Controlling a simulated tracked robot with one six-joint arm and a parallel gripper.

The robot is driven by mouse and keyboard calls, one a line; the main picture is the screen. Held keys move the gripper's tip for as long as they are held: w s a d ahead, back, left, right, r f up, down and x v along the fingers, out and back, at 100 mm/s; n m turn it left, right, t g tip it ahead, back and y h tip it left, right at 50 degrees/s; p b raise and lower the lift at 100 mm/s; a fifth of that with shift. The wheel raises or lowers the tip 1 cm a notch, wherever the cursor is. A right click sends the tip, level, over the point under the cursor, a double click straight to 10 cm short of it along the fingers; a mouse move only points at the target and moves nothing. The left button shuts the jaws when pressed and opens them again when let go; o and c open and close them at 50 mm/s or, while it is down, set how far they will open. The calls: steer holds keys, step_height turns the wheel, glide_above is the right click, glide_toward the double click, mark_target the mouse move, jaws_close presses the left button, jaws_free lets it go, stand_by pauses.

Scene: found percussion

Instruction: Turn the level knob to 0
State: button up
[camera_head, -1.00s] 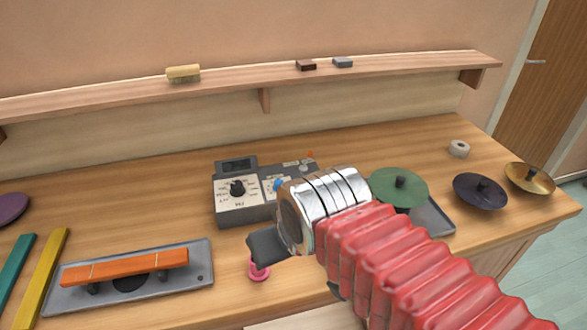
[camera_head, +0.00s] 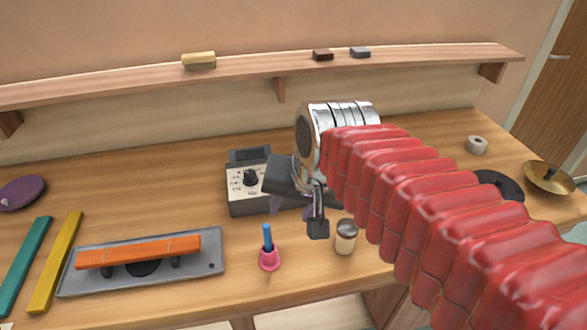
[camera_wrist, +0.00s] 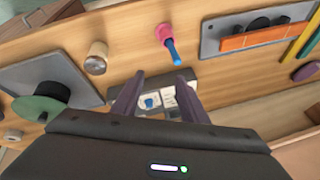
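The grey control box (camera_head: 247,202) stands on the wooden table, partly hidden behind my gripper. Its black knob (camera_head: 250,178) shows on a pale dial in the head view, but the marks are too small to read. In the wrist view the box (camera_wrist: 177,91) lies beyond my fingers, and a blue knob (camera_wrist: 151,103) on a pale dial appears between them. My gripper (camera_head: 315,222) is in front of the box's right part in the head view. In the wrist view (camera_wrist: 160,78) its two fingers are apart, with nothing held. I cannot tell which knob is the level knob.
A pink holder (camera_head: 269,260) with a blue stick and a small jar (camera_head: 346,238) stand near the front edge. An orange bar on a grey tray (camera_head: 205,285) lies to the left. A shelf (camera_head: 240,68) runs behind.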

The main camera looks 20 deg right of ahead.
steer(key=w+d+m+y, duration=0.1)
steer(key=w+d+m, duration=0.6)
steer(key=w+m, duration=0.2)
steer(key=w+d+r+m+g+y, duration=0.1)
steer(key=w+d+m, duration=0.5)
steer(key=m, duration=0.8)
steer(key=w, duration=0.3)
steer(key=shift+d, duration=0.35)
steer(key=x, duration=1.3)
steer(key=shift+a+f, duration=0.3)
steer(key=shift+f, duration=0.05)
steer(key=shift+c, duration=0.4)
